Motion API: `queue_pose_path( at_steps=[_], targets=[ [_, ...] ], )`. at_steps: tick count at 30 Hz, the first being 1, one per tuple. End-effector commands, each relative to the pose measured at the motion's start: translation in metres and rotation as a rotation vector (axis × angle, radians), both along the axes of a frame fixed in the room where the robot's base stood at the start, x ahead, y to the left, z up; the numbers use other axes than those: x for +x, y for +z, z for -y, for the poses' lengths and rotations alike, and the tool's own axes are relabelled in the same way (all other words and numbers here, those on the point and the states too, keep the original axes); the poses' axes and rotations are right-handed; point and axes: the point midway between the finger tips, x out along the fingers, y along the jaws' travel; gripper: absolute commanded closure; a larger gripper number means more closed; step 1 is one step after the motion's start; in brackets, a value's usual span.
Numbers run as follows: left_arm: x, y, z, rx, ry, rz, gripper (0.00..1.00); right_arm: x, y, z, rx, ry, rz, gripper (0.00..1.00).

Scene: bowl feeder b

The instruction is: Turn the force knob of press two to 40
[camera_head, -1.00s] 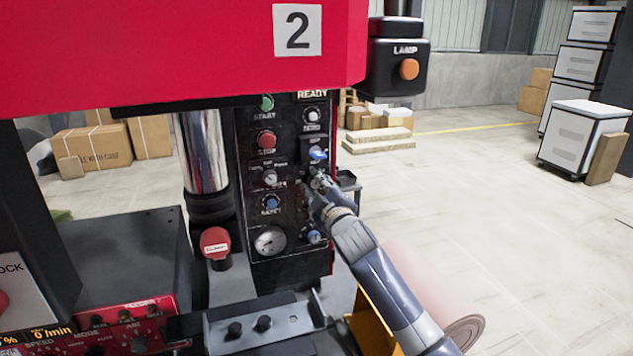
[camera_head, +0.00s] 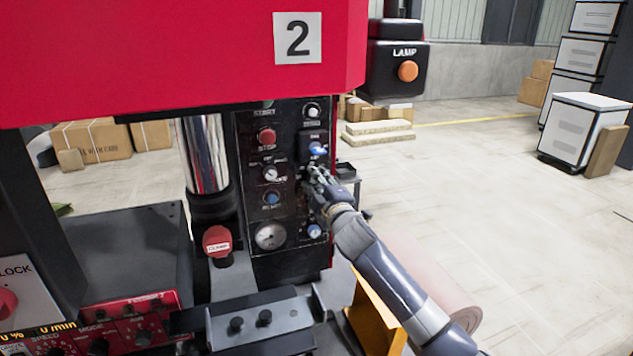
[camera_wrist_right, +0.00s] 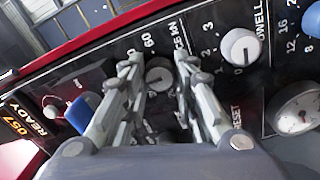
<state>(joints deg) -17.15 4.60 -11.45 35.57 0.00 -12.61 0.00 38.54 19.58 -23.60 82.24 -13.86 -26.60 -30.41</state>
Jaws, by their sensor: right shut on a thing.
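Press two carries a red head marked 2 (camera_head: 298,38) and a black control panel (camera_head: 290,240). My right gripper (camera_head: 314,176) is at the right column of that panel, below a blue switch (camera_head: 317,149). In the right wrist view, my right gripper (camera_wrist_right: 160,88) has one finger on each side of the grey force knob (camera_wrist_right: 159,75) and is shut on it. The scale by the knob shows 60 and kN; other marks and the knob's pointer are partly hidden by the fingers. In the head view the gripper covers the knob. My left gripper is not in view.
The dwell knob (camera_wrist_right: 240,47) and a gauge (camera_wrist_right: 297,112) are close to the right of the fingers. A blue switch (camera_wrist_right: 84,112) is to the left. A lamp box (camera_head: 398,68) hangs above right. Open floor (camera_head: 480,210) is to the right.

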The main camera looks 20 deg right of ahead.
Motion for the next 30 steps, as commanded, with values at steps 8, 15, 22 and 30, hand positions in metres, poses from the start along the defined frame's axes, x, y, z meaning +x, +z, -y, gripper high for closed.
queue_pose_path(
  at_steps=[8,15,22,30],
  targets=[
    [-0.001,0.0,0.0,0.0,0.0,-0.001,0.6,0.0,0.002,0.001,0.0,-0.002,0.003,0.52],
    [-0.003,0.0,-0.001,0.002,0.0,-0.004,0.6,0.0,0.001,0.0,0.001,-0.001,0.002,0.52],
    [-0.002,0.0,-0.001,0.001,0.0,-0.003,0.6,-0.016,0.0,0.001,0.001,0.001,0.001,0.52],
    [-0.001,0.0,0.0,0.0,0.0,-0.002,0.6,-0.059,-0.002,0.003,0.0,0.0,0.001,0.52]
  ],
)
